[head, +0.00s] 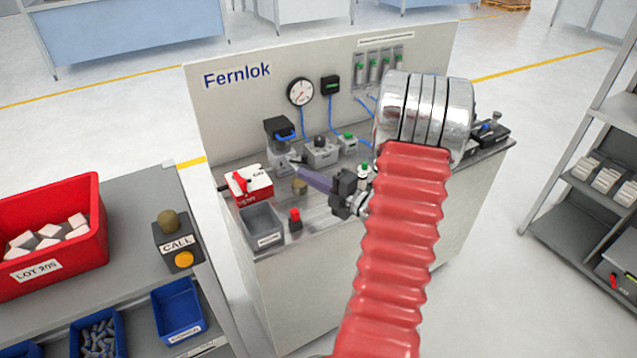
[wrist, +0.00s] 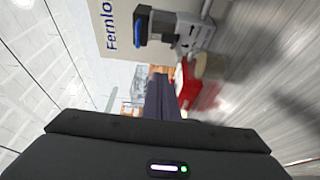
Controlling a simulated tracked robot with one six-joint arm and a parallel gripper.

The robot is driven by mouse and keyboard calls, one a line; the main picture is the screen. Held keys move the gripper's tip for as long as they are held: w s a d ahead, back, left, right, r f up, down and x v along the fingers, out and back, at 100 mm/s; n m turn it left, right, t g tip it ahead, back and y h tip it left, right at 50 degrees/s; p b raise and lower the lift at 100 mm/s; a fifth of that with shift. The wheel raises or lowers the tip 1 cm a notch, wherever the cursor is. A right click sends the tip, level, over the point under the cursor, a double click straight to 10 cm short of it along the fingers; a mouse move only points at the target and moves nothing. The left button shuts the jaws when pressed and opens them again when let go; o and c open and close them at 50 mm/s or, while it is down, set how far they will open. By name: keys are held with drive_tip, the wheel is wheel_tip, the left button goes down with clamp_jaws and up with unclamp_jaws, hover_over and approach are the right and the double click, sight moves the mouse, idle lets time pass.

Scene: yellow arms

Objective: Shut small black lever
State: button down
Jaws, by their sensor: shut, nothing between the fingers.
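I cannot surely pick out a small black lever. A grey block with a dark knob (head: 320,143) stands on the Fernlok bench, just behind and right of my fingertips. My gripper (head: 292,161) is shut and empty, its purple-grey fingers reaching left over the bench. In the wrist view, the shut fingers (wrist: 160,82) point away from the camera. Their tips are near a black-topped grey unit with a blue handle (head: 280,130), also seen in the wrist view (wrist: 170,30). I cannot tell whether they touch it.
A red-and-white box with a red lever (head: 247,182) sits left of my fingers. A grey tray (head: 262,222) and red button (head: 295,220) are in front. A gauge (head: 300,92) hangs on the back panel (head: 235,110). My red arm hides the bench's right part.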

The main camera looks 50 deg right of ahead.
drive_tip(key=shift+w+d, duration=1.65)
drive_tip(key=shift+d, duration=0.15)
drive_tip(key=shift+w, duration=0.15)
